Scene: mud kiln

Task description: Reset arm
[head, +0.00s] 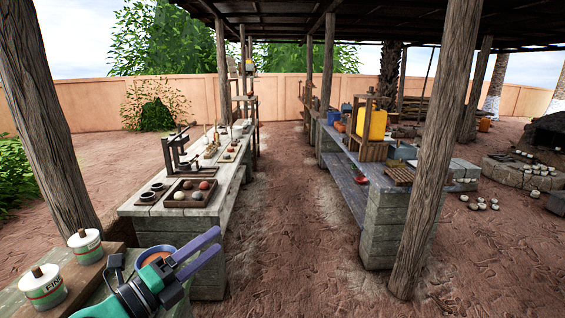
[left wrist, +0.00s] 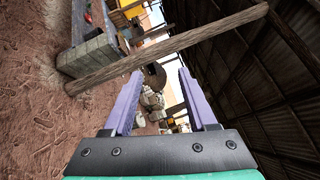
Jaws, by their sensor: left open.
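My left gripper (head: 196,255) comes in at the bottom left of the head view, with purple fingers and a green arm. It is raised above the near end of a table, by an orange-brown bowl. In the left wrist view its two purple fingers (left wrist: 158,108) stand apart with nothing between them. My right gripper is in neither view.
Two white cans (head: 44,288) stand on the near wooden table (head: 92,275). The orange-brown bowl (head: 153,254) is close behind my gripper. A long bench (head: 145,210) holds a tray of balls (head: 190,194). A wooden post (head: 437,150) stands at right. The dirt aisle (head: 295,210) is clear.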

